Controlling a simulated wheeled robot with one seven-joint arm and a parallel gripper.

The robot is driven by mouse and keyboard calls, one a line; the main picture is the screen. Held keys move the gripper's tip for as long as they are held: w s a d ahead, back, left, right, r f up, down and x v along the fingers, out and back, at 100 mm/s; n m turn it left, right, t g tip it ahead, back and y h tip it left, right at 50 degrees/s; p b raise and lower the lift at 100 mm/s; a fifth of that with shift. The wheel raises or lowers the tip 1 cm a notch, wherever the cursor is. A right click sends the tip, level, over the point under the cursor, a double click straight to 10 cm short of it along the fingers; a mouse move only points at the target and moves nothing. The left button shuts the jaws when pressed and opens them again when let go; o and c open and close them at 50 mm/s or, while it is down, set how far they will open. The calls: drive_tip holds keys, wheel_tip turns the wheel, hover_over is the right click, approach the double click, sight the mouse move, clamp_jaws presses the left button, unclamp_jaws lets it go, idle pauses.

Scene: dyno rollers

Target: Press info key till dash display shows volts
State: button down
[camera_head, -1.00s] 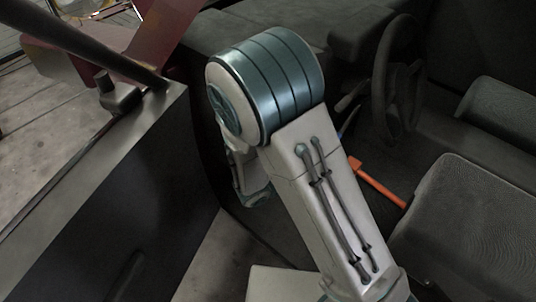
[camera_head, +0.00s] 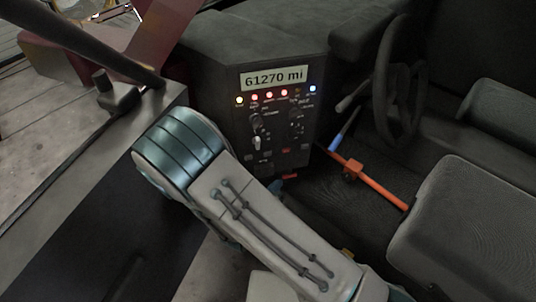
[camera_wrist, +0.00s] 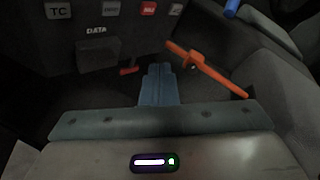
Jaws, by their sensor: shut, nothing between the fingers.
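The dash display (camera_head: 273,77) reads "61270 mi" in the head view. Small keys run along the bottom of its panel, too small to read there. In the wrist view a key marked "TC" (camera_wrist: 59,10) sits at the top left. Right of it are a pale key (camera_wrist: 111,9) with a blurred label, a red key (camera_wrist: 144,7) and another pale key. I cannot tell for certain which is the info key. My gripper (camera_wrist: 158,70) is shut and empty, below and apart from the keys.
A lit row of lamps (camera_head: 269,97) and knobs (camera_head: 257,124) lie under the display. A socket marked "DATA" (camera_wrist: 97,54) is below the keys. An orange bar (camera_head: 376,185) slants across the footwell near the seat (camera_head: 470,215). The steering wheel (camera_head: 385,85) is to the right.

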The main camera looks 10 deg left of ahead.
drive_tip(key=w+a, duration=0.3)
drive_tip(key=w, duration=0.5)
drive_tip(key=shift+w+a, duration=0.1)
drive_tip(key=shift+w, duration=0.05)
idle(2.0)
drive_tip(key=shift+w+a, duration=0.15)
drive_tip(key=shift+w, duration=0.2)
drive_tip(key=shift+w+a, duration=0.15)
drive_tip(key=shift+w, duration=0.2)
idle(0.5)
drive_tip(key=shift+s, duration=0.1)
drive_tip(key=shift+s+d, duration=0.3)
drive_tip(key=shift+s, duration=0.4)
drive_tip(key=s, duration=0.1)
drive_tip(key=s+d, duration=0.1)
drive_tip(key=s, duration=0.1)
drive_tip(key=s+d, duration=0.1)
drive_tip(key=shift+s, duration=0.3)
